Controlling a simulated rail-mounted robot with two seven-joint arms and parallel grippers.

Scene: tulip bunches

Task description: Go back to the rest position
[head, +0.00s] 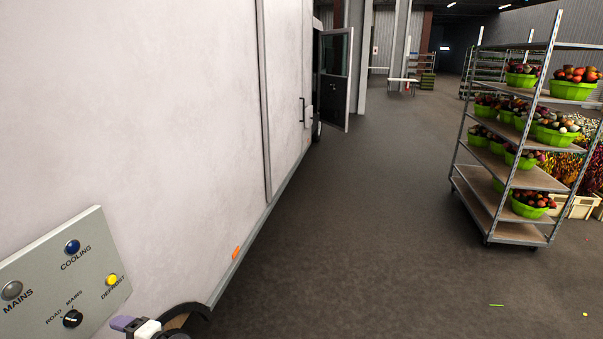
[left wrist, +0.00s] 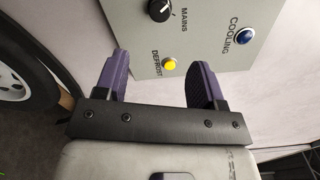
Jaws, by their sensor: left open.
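My left gripper (left wrist: 160,72) shows in the left wrist view with its two purple fingers apart and nothing between them. The fingers point toward a grey control panel (left wrist: 205,20) on a white wall, near its yellow DEFROST button (left wrist: 169,64). Whether they touch the panel cannot be told. In the head view, part of my left gripper (head: 135,325) shows at the bottom edge, just right of the panel (head: 40,280). The panel carries a blue COOLING button (head: 72,247) and a black ROAD/MAINS knob (head: 72,318). My right gripper is not in view.
The white vehicle side (head: 150,120) fills the left, with an open door (head: 337,75) farther along. A wheel (left wrist: 25,75) shows in the wrist view. A shelf trolley (head: 515,175) with green bowls (head: 533,203) stands right. Dark floor (head: 380,200) between is mostly clear.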

